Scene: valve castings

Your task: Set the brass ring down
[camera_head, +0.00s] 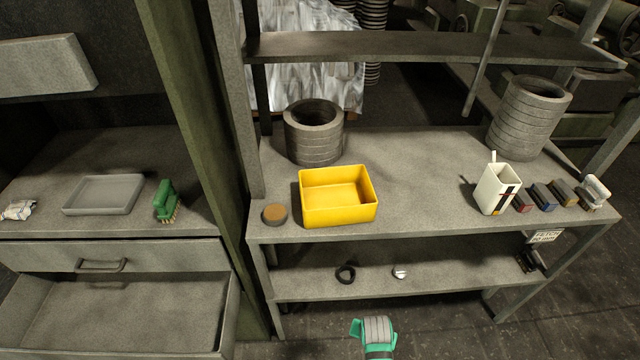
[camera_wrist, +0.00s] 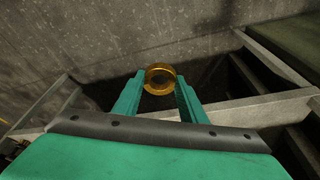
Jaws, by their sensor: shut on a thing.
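The brass ring (camera_wrist: 160,69) is a short gold-coloured band in the wrist view. My gripper (camera_wrist: 160,88) has its two teal fingers on either side of the ring and is shut on it at the tips. The ring is held out ahead of the palm, with a dark gap and a grey surface behind it. In the head view, a teal and grey end part of my arm (camera_head: 376,332) shows at the bottom, in front of the shelf unit. The ring and fingertips cannot be made out there.
A yellow bin (camera_head: 340,218), a brown-topped tin (camera_head: 275,214) and a white container (camera_head: 495,192) stand on the upper shelf (camera_head: 420,190). The lower shelf (camera_head: 450,280) holds a black ring (camera_head: 345,274) and a small pale part (camera_head: 400,272). An open drawer (camera_head: 232,310) juts out left.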

